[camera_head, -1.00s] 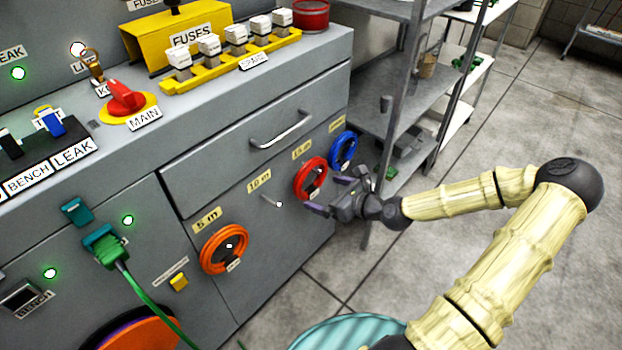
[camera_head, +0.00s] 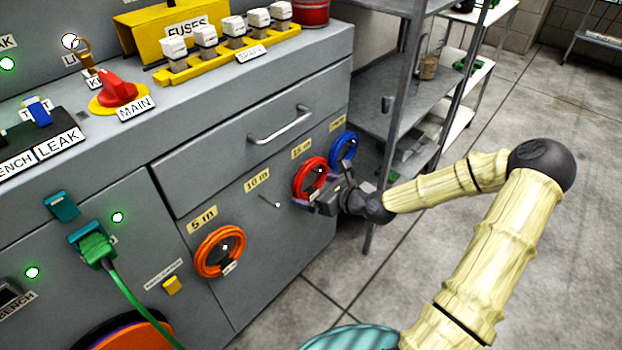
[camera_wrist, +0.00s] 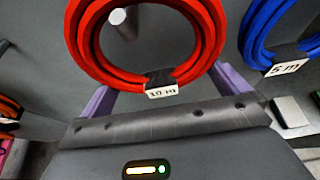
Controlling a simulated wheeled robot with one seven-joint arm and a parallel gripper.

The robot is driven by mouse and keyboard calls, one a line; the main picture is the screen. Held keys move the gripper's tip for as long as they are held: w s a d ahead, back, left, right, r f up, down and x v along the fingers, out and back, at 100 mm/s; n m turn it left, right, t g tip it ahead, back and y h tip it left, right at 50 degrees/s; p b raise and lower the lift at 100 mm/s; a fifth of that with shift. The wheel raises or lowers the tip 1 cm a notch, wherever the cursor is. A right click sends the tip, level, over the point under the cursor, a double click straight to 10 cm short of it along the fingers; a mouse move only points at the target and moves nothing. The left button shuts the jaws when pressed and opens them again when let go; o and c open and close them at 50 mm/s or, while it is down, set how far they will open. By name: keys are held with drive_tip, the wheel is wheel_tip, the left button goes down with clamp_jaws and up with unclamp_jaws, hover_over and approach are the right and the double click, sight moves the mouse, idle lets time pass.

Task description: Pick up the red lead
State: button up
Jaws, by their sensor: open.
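The red lead (camera_head: 310,178) is a coil hanging on a peg on the grey cabinet front, between an empty peg and the blue lead. In the wrist view the red lead (camera_wrist: 208,35) fills the top middle, with the peg through its loop and a white tag reading "10 m" at its bottom. My gripper (camera_head: 320,191) is at the lower part of the coil. In the wrist view its purple fingers stand apart, one on each side of the coil's lower part, open. The fingertips are partly hidden behind the coil.
The blue lead (camera_head: 343,149) hangs close on the right, the orange lead (camera_head: 220,251) lower left. An empty peg (camera_head: 277,204) sits under the "10 m" label. A drawer handle (camera_head: 281,126) juts out above. A metal shelf rack (camera_head: 408,95) stands just right of the cabinet.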

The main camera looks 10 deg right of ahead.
sight(316, 171)
drive_tip(key=shift+s+a, duration=0.1)
drive_tip(key=c, duration=0.8)
drive_tip(key=shift+r, duration=0.2)
drive_tip(key=shift+s+d+r+p, duration=0.1)
drive_tip(key=shift+d+r+p, duration=0.1)
drive_tip(key=shift+r+p, duration=0.45)
wheel_tip(316, 171, up, 6)
drive_tip(key=p, duration=0.4)
drive_tip(key=shift+p, duration=0.3)
drive_tip(key=s+d+p, duration=0.5)
drive_tip(key=s+d, duration=0.6)
drive_tip(key=s, duration=0.5)
drive_tip(key=shift+d+f+p, duration=0.25)
drive_tip(key=shift+f+p, duration=0.05)
drive_tip(key=shift+p, duration=0.1)
